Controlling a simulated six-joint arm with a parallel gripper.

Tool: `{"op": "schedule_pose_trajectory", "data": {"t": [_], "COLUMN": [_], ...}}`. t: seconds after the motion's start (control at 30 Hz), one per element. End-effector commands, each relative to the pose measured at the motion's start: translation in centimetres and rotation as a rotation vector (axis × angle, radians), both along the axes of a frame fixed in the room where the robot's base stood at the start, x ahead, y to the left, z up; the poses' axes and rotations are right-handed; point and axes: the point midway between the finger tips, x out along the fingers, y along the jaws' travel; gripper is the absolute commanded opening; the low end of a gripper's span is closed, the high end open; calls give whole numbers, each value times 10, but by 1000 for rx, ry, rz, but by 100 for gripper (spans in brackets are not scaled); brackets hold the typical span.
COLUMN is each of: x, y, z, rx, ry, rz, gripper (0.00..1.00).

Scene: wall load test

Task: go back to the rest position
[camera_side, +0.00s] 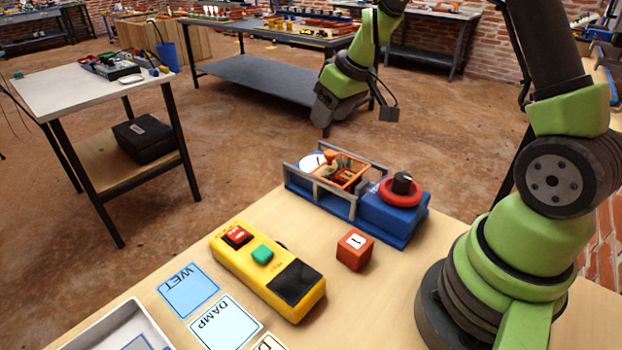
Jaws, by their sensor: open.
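My gripper (326,120) is at the upper middle of the side view, raised beyond the far edge of the wooden table (395,312). It is open, with nothing seen between its fingers, and it points down. It is apart from everything on the table. A red cube (355,250) marked with a 1 sits on the table. A blue test device (397,220) with a red ring and black knob stands behind the cube. A yellow box (290,262) with a red switch and a green button lies left of the cube.
Cards labelled WET (188,290) and DAMP (225,328) lie at front left. A white tray (98,328) is cut off at the bottom edge. A white side table (60,98) with tools stands left. Workbenches stand behind. Bare table lies around the cube.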

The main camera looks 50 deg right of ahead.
Motion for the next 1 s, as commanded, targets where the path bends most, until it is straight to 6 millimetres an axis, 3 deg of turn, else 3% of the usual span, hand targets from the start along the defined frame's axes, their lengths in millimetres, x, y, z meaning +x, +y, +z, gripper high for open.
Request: {"op": "schedule_pose_trajectory", "data": {"t": [0.03, 0.2, 0.4, 0.53, 0.7, 0.83, 1.0], "x": [-4, -39, -102, -145, -188, -203, -207], "y": [11, 55, 98, 115, 125, 128, 128], "z": [20, 82, 130, 144, 146, 144, 143], "rx": [7, 65, 138, 186, 235, 257, 262], "ry": [-22, -72, -115, -140, -161, -168, -169], "rz": [-3, -49, -115, -167, -226, -254, -265], "gripper": [49, 49, 49, 49, 49, 49, 49]}}
